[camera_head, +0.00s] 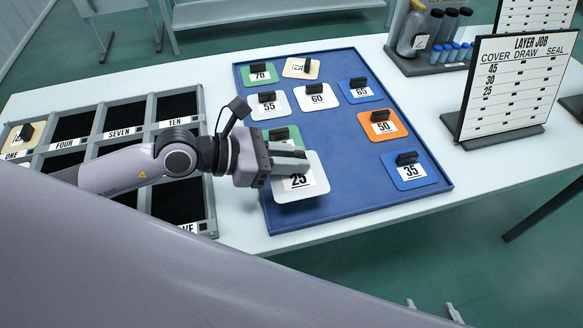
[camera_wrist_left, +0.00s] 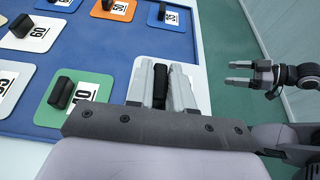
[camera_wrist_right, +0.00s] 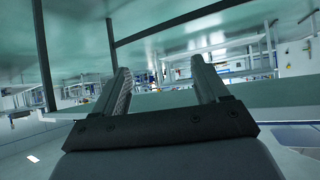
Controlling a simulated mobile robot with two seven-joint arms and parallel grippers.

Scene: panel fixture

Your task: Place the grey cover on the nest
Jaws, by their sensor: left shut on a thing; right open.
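My left gripper (camera_head: 300,160) is shut on the black handle (camera_wrist_left: 160,86) of a pale grey-white cover marked 25 (camera_head: 312,186). The cover is at the near edge of the blue tray (camera_head: 425,202); I cannot tell whether it touches the tray. The same cover shows under the fingers in the left wrist view (camera_wrist_left: 200,88). Two similar pale covers, 55 (camera_head: 268,106) and 60 (camera_head: 316,97), lie further back on the tray. No part is clearly marked as the nest. My right gripper (camera_wrist_right: 162,85) is open and empty, away from the table; its fingertips show at the bottom of the head view (camera_head: 432,307).
A green cover (camera_wrist_left: 92,88) lies beside the held one. Orange 50 (camera_head: 381,126) and blue 35 (camera_head: 409,172) lie to its right. A grey compartment frame (camera_head: 150,110) with black-lined cells stands left. A job board (camera_head: 515,85) and bottle rack (camera_head: 430,65) stand right.

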